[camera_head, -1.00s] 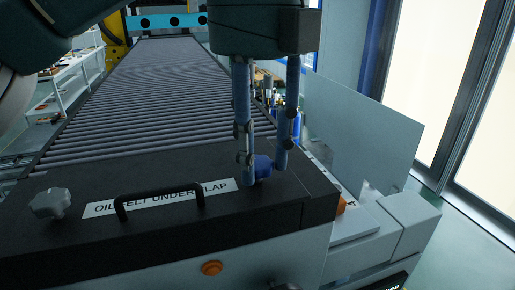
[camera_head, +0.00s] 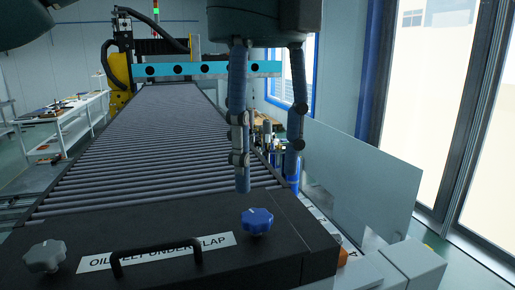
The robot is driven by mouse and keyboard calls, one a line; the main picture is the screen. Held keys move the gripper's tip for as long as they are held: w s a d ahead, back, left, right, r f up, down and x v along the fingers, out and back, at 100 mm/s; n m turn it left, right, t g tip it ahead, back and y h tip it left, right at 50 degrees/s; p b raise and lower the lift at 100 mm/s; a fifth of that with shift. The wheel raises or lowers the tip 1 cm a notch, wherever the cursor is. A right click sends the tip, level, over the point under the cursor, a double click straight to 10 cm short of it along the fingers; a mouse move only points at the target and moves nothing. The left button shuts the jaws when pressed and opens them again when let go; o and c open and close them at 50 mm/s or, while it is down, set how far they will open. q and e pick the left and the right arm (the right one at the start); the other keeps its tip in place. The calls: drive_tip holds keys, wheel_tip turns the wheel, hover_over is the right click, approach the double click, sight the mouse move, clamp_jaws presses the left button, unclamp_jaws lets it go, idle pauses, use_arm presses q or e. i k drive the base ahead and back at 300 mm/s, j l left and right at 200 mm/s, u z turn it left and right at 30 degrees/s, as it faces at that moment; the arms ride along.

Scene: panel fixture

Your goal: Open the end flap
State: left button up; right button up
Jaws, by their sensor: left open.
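The end flap (camera_head: 165,218) is a black panel at the near end of the roller bed, lying flat. It carries a black handle (camera_head: 170,246), a white label (camera_head: 215,243) reading partly "OIL ... LAP", a grey knob (camera_head: 45,257) at the left and a blue knob (camera_head: 257,221) at the right. My left gripper (camera_head: 268,188) points down, open and empty, with its two blue fingers spread apart. It is above and beyond the blue knob and appears clear of it. My right gripper is not in view.
A roller conveyor (camera_head: 150,140) runs away behind the flap to a machine with a turquoise beam (camera_head: 205,69). A grey upright panel (camera_head: 365,180) stands at the right. An orange button (camera_head: 343,256) sits at the flap's right side. A white shelf (camera_head: 75,125) stands far left.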

sight(159, 226)
drive_tip(key=k+l, duration=0.25)
drive_tip(key=k, duration=0.25)
drive_tip(key=k+l, duration=0.2)
drive_tip(key=k, duration=0.25)
drive_tip(key=k+l, duration=0.25)
drive_tip(key=k, duration=0.25)
